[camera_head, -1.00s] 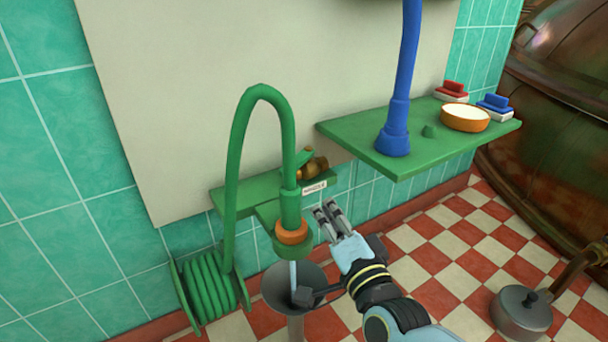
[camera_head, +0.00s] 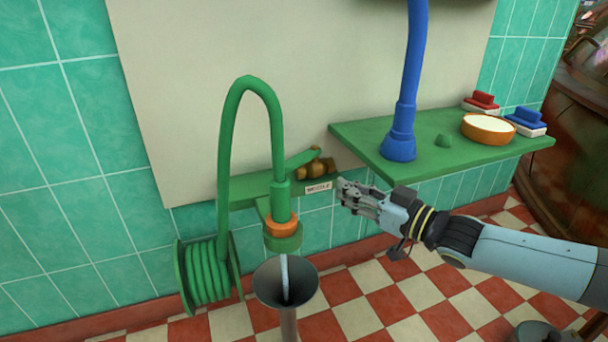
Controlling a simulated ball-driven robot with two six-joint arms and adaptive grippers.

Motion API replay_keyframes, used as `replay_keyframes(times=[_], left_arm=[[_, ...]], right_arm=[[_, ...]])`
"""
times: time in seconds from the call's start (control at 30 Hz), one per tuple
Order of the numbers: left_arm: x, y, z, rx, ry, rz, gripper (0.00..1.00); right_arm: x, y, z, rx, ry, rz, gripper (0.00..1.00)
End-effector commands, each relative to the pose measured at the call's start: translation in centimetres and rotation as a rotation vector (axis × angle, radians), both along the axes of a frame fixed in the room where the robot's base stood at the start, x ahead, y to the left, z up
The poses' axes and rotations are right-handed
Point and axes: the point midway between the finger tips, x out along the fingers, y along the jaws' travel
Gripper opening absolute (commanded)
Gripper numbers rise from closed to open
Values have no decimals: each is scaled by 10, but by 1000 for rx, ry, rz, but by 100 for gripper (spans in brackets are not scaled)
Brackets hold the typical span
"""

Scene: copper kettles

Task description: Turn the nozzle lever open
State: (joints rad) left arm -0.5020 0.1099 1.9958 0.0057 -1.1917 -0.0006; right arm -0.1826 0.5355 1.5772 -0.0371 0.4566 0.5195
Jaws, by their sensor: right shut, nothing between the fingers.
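A green hose nozzle (camera_head: 281,200) with an orange ring hangs over a grey funnel (camera_head: 268,293). A thin pale stream or rod runs from the nozzle down into the funnel; I cannot tell which. A white label (camera_head: 318,187) is on the shelf front. My right gripper (camera_head: 341,192) is shut and empty, below and right of the valve, apart from the lever. My left gripper is out of view.
A green wall shelf (camera_head: 360,142) at the right carries a blue pipe (camera_head: 400,140), an orange bowl (camera_head: 488,129) and red and blue brushes. A green hose reel (camera_head: 207,275) stands at lower left. A copper kettle (camera_head: 560,130) is at far right.

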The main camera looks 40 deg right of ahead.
Motion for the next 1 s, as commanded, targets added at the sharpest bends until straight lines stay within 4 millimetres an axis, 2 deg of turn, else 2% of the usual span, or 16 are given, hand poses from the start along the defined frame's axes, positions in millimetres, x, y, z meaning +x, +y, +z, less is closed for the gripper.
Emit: replay_keyframes(times=[0.07, 0.3, 0.5, 0.7, 1.0], left_arm=[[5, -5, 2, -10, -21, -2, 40], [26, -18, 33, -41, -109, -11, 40], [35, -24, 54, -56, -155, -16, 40], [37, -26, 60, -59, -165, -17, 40], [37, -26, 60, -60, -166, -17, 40]], right_arm=[[17, 5, -6, 1, -1, 1, 0], [67, 17, -7, 2, 0, 0, 0], [97, 24, -2, 3, -1, -2, 0], [108, 27, -1, 3, -1, -1, 0], [109, 28, 0, 4, 0, -1, 0]])
